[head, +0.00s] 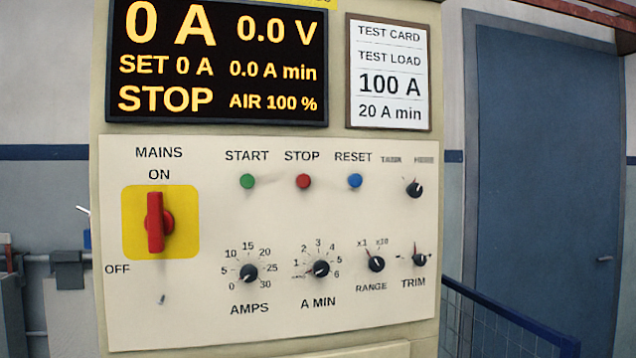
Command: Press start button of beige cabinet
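The beige cabinet (200,340) fills the middle of the head view, its front panel facing me. The green start button (247,181) sits under the label START, left of the red stop button (303,181) and the blue reset button (355,181). The display (217,83) reads 0 A, 0.0 V, SET 0 A, 0.0 A min, STOP and AIR 100 %. The red mains switch (155,222) stands upright on a yellow plate, its top toward ON. My gripper is not in view.
Knobs for AMPS (249,273), A MIN (320,269), RANGE (376,263) and TRIM (419,259) sit below the buttons. A test card (388,75) reads 100 A, 20 A min. A blue door (540,180) and blue railing (510,325) are at the right.

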